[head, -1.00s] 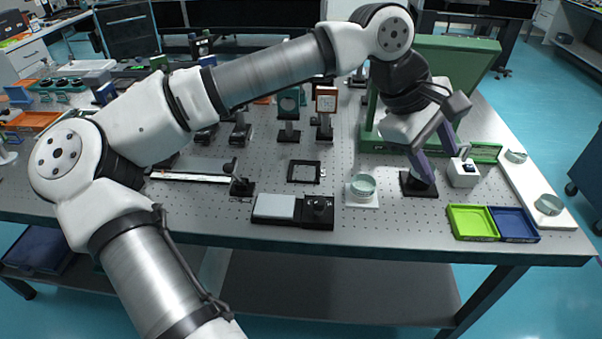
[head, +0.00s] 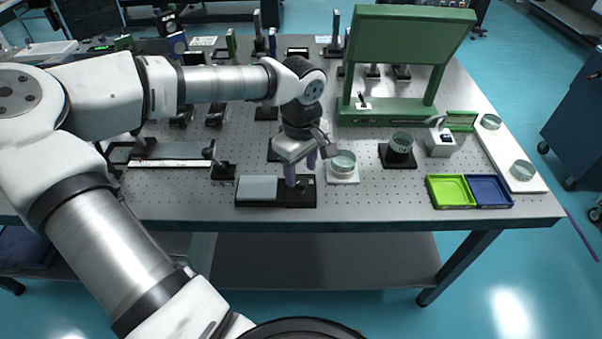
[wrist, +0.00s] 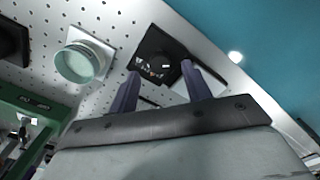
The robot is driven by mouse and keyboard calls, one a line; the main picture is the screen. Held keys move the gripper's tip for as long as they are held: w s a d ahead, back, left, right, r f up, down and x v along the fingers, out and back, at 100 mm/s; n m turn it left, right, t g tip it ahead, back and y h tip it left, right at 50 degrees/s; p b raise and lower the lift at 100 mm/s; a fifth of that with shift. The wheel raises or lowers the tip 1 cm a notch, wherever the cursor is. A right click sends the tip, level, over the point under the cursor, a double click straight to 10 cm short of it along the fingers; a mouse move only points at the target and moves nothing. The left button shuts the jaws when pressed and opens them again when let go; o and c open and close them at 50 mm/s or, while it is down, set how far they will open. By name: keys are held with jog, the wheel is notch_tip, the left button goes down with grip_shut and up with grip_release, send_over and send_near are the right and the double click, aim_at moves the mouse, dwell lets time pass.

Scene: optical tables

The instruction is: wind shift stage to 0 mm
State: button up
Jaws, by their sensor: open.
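A low black stage (head: 300,195) with a pale plate (head: 257,188) on its left half stands near the table's front edge. I cannot tell whether this or the scaled rail is the shift stage. My gripper (head: 301,170) is over the black right half of the low stage, its fingers pointing down and apart. A dark knob there is mostly hidden by the fingers in the head view. In the wrist view, my open gripper (wrist: 162,78) has its two fingers on either side of the black part (wrist: 160,50), with nothing visibly held. No scale reading is legible.
A scaled rail (head: 172,163) lies to the left. A glass dish (head: 343,162) on a white plate stands close to the right of my gripper, with a black-mounted lens (head: 401,145) beyond it. Green and blue trays (head: 452,191) are at the right; a green frame (head: 412,35) rises behind.

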aim_at(301, 180)
jog(key=shift+f, duration=1.7)
jog(key=c, duration=1)
jog(key=shift+n, duration=0.3)
